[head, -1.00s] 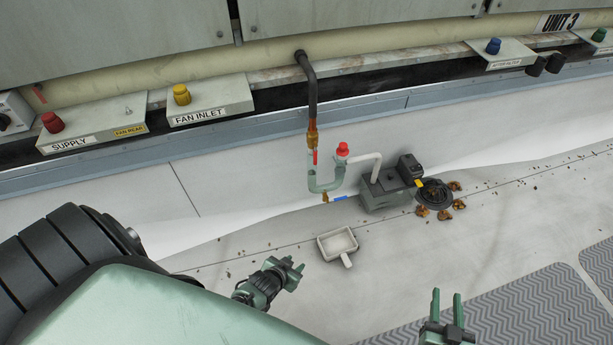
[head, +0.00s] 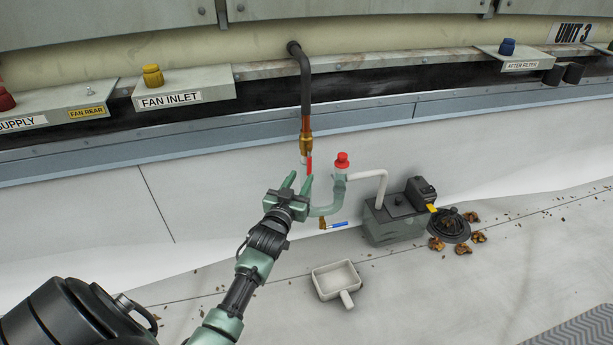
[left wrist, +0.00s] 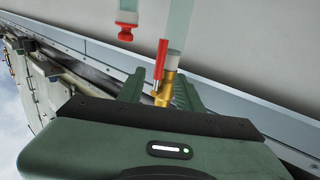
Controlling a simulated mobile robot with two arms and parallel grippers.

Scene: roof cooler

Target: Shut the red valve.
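The red valve lever (head: 309,164) stands nearly upright along the pipe, just below the brass fitting (head: 306,142). In the left wrist view the red lever (left wrist: 160,62) sits beside a brass valve body (left wrist: 166,86). My left gripper (head: 299,181) is open at the valve, its fingers pointing up towards it. In the left wrist view its two fingers (left wrist: 158,92) stand either side of the brass body. Whether either finger touches the valve cannot be told. My right gripper is out of view.
A red cap (head: 342,160) tops the clear standpipe just right. A blue-handled valve (head: 339,225) sits low on the pipework. A grey pump box (head: 393,222), black drain strainer (head: 450,226), brown leaves and a white scoop (head: 337,281) lie on the roof.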

